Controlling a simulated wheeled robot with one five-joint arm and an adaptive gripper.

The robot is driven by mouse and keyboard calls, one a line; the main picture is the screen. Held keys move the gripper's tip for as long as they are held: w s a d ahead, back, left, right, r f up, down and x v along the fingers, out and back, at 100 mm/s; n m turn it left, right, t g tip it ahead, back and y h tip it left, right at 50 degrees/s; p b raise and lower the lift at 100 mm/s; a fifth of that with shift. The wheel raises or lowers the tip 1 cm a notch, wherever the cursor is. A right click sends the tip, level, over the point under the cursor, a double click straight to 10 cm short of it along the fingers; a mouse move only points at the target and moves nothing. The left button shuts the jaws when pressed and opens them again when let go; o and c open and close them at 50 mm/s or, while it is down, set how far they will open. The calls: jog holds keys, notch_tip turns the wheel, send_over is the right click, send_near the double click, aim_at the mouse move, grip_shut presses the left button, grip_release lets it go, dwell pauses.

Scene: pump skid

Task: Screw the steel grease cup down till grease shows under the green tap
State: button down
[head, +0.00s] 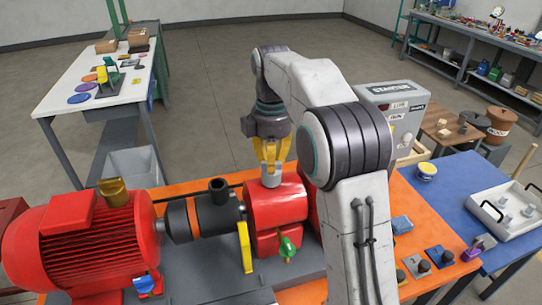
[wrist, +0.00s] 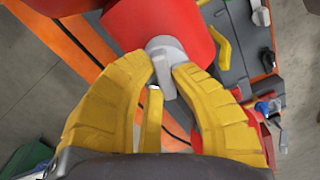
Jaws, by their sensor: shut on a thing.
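The steel grease cup (head: 270,178) stands on top of the red pump housing (head: 278,204) in the head view. It also shows as a grey round cap with a raised bar in the wrist view (wrist: 164,48). My gripper (head: 270,165) points down from above, its yellow fingers shut on the cup. In the wrist view the fingertips (wrist: 164,72) sit at either side of the cup. The green tap (head: 287,247) is low on the front of the red housing. I cannot make out any grease under it at this size.
A red finned motor (head: 75,240) and a dark coupling (head: 200,215) lie left of the housing. A yellow lever (head: 244,246) stands beside the tap. A starter box (head: 395,108) is behind. A white tray (head: 520,222) is at right. My arm hides part of the skid's right side.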

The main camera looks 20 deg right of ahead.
jog(key=m+p, duration=0.2)
jog(key=m, duration=0.4)
jog(key=shift+s+d+p, duration=0.1)
jog(key=shift+d+p, duration=0.05)
jog(key=shift+p, duration=0.15)
jog(key=m+p, duration=0.1)
jog(key=m, duration=0.5)
jog(key=shift+s+f, duration=0.1)
dwell(0.3)
jog(key=c, duration=1.1)
grip_release()
jog(key=shift+o, duration=0.2)
jog(key=shift+r, duration=0.2)
notch_tip(320, 180, up, 12)
jog(key=shift+f, duration=0.2)
